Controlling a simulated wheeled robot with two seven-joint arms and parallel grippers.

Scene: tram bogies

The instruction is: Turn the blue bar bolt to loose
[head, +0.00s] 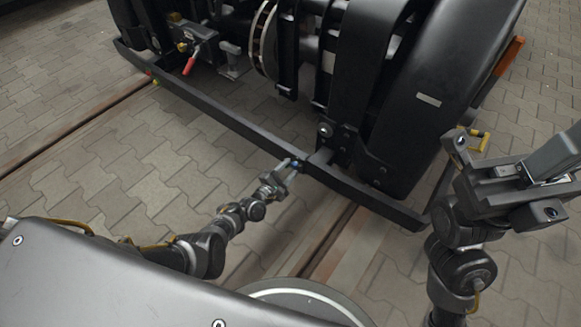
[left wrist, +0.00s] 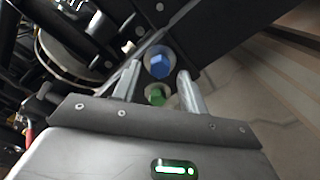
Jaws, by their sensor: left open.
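The blue bar bolt (left wrist: 160,65) shows in the left wrist view as a blue hex head on a round washer, on the dark bar. A green bolt (left wrist: 156,95) sits just below it, nearer the palm. My left gripper (left wrist: 158,78) is open, with one finger on each side of the bolts. The blue head lies between the finger ends; I cannot tell whether they touch it. In the head view my left gripper (head: 291,167) is at the long dark bar (head: 225,121), where the bolts are too small to make out well.
The bogie's large black wheel covers (head: 440,90) rise behind the bar. A red-handled lever (head: 191,64) is at the upper left. A yellow bracket (head: 480,140) is near my right arm. The paved floor (head: 110,180) left of my left arm is clear.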

